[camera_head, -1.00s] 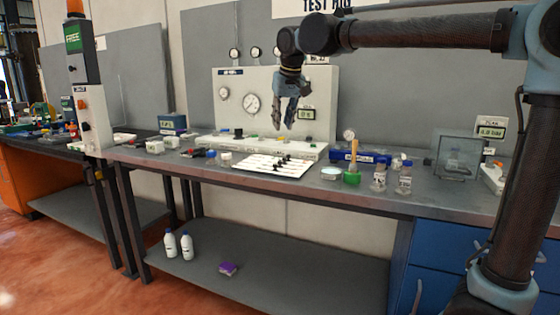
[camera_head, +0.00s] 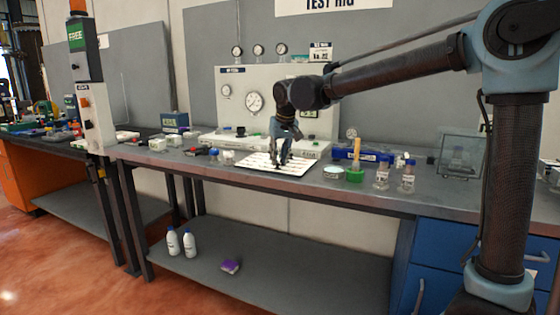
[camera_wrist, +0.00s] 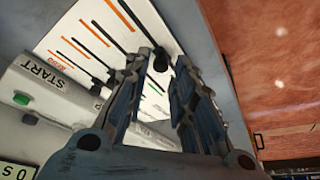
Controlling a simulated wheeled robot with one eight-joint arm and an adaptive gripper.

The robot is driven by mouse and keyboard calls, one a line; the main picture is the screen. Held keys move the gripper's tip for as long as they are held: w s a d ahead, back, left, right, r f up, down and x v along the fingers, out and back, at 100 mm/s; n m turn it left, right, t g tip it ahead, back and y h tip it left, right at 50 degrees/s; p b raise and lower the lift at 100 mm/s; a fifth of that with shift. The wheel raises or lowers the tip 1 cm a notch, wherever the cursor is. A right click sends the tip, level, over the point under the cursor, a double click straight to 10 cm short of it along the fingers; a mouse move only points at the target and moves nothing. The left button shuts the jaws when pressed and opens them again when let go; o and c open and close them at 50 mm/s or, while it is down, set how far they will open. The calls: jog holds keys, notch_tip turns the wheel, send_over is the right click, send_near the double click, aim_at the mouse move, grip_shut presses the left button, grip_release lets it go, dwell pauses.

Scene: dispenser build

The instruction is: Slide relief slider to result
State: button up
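A white slider board (camera_head: 250,160) lies on the bench, with black slots, orange lines and black knobs; it also shows in the wrist view (camera_wrist: 72,32). My gripper (camera_head: 279,165) points down over the board. In the wrist view its two fingers (camera_wrist: 166,66) are apart, with a black slider knob (camera_wrist: 161,60) at the gap between their tips. I cannot tell whether either finger touches it. Other black knobs are partly hidden behind the left finger. The board's small red lettering is too small to read, so I cannot tell which knob is relief.
Behind the board stands a gauge panel (camera_head: 232,108), with a pale console marked START (camera_wrist: 45,90) at its foot. Right of the board are a green holder (camera_head: 354,175) and glass jars (camera_head: 383,175). Small items crowd the left.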

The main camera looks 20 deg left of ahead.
jog(key=shift+x, duration=0.75)
jog(key=shift+c, duration=0.3)
grip_shut()
jog(key=shift+a, duration=0.1)
jog(key=a, duration=0.6)
jog(key=shift+a+r, duration=0.1)
jog(key=shift+a, duration=0.25)
jog(key=shift+o, duration=0.3)
grip_release()
jog(key=shift+a, duration=0.15)
